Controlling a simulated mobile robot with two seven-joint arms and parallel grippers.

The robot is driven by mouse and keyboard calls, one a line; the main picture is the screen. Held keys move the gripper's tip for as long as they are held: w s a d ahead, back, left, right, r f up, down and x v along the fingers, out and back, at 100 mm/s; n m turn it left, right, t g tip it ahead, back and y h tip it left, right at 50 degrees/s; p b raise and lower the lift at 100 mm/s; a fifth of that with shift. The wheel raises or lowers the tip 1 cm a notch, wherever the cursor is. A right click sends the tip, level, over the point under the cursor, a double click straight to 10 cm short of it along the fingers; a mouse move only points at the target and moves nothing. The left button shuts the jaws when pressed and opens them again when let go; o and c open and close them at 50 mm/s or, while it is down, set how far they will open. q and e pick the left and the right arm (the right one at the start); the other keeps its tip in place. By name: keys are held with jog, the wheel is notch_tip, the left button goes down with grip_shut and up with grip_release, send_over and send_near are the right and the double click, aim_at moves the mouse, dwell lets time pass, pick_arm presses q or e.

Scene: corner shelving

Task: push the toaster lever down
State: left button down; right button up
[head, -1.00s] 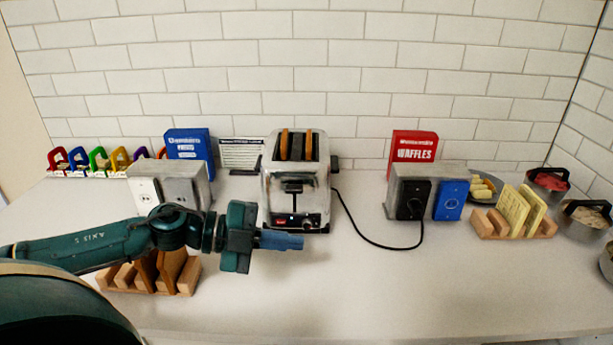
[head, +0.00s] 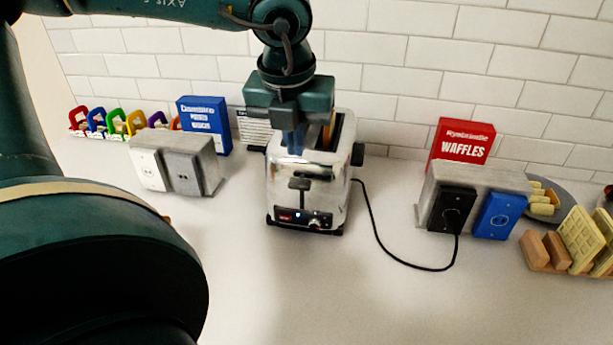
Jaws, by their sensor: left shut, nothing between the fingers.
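The chrome toaster (head: 338,195) stands on the counter with its front towards me. Its black lever (head: 299,184) sticks out of the front face, with the dark slot visible below it. A brown slice of toast (head: 328,132) shows in the top, partly hidden by my gripper. My left gripper (head: 293,143) is shut and empty. It points down at the front top edge of the toaster, above the lever in the picture and apart from it. I cannot tell whether its blue fingertips touch the toaster top. My right gripper is not in view.
A black cord runs from the toaster to the right outlet box (head: 478,178). A red waffles box (head: 462,143) stands behind it. A grey outlet box (head: 206,166) and blue box (head: 205,120) are at left. A waffle rack (head: 540,250) is at right. The front counter is clear.

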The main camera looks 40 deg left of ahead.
aim_at(299, 183)
pick_arm(q)
jog(key=shift+s, duration=0.1)
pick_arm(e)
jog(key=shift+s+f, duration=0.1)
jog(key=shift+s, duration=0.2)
pick_arm(q)
jog(key=b+x, duration=0.2)
jog(key=x, duration=0.4)
jog(key=shift+f, duration=0.5)
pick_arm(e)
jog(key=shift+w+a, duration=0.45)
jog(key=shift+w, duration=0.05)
